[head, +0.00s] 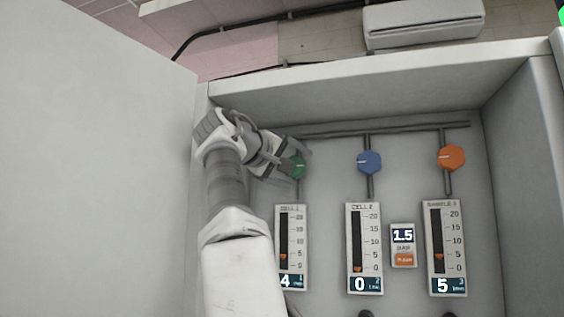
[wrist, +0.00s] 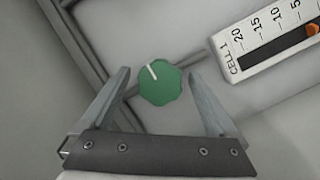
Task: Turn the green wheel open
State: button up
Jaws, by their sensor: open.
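The green wheel (head: 298,166) is on the left of the panel, on a pipe above the left gauge. In the wrist view the green wheel (wrist: 160,86) is a scalloped knob with a white pointer line toward its upper left. My gripper (wrist: 164,80) is open, with one finger on each side of the wheel and a visible gap to both. In the head view my gripper (head: 292,158) is at the wheel and hides part of it. The left gauge, CELL 1 (head: 291,225), reads about 4; its display is partly covered by my arm.
A blue wheel (head: 369,162) and an orange wheel (head: 452,158) are to the right, above gauges reading 0 (head: 364,225) and 5 (head: 444,225). A small display (head: 403,236) shows 1.5. The cabinet's side walls (head: 525,150) and top edge (head: 350,75) enclose the panel.

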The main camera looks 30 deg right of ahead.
jog(key=b+v, duration=0.1)
jog(key=v, duration=1.6)
jog(key=shift+a+b, duration=0.2)
jog(key=shift+b, duration=0.1)
